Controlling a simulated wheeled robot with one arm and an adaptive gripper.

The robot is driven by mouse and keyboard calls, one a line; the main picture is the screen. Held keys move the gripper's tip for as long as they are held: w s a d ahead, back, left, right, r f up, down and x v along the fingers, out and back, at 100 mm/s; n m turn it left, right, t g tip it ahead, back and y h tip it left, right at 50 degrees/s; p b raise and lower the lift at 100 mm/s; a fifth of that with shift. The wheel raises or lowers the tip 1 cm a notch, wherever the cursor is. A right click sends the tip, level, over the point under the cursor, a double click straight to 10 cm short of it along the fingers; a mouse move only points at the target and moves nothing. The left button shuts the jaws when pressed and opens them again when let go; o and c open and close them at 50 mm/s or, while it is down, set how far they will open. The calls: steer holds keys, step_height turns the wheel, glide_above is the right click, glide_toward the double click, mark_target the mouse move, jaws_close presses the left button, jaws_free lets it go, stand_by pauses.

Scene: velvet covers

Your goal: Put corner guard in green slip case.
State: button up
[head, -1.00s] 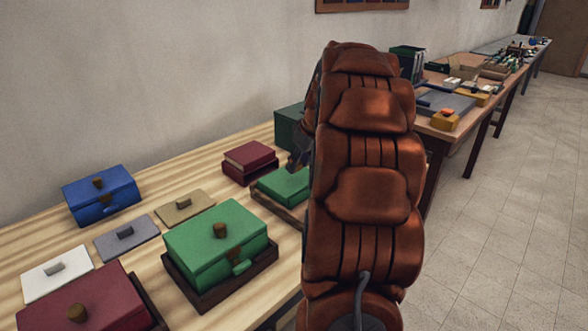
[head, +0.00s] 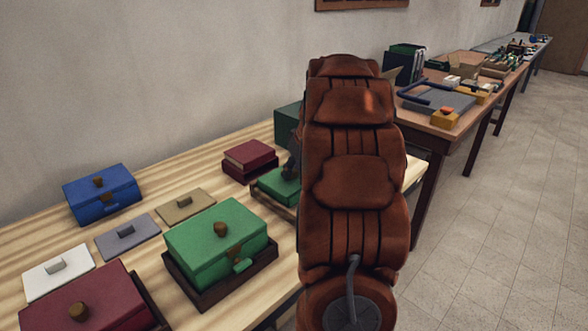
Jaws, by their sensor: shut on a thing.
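My gripper (head: 291,168) shows only in part as a dark shape at the left edge of my arm. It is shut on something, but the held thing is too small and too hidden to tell. Its tip is at or just above the top of a green case (head: 268,186) in a dark tray; I cannot tell whether they touch. My arm hides the case's right side. A larger green box (head: 205,251) with a brown knob and front clasp sits in a dark tray nearer. A dark green box (head: 287,124) stands behind. I cannot make out a corner guard.
A maroon case (head: 249,157), a blue box (head: 100,193) and a maroon box (head: 65,307) stand on the wooden table (head: 160,188). Tan (head: 186,205), grey (head: 128,237) and white (head: 58,271) flat lids lie between them. A cluttered second table (head: 428,131) stands behind my arm.

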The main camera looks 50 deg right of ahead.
steer(key=shift+f, duration=0.15)
steer(key=o, duration=0.9)
steer(key=shift+s+r, duration=0.1)
steer(key=shift+r, duration=0.45)
steer(key=v, duration=1.1)
steer(key=shift+s+r, duration=0.1)
steer(key=shift+s, duration=0.05)
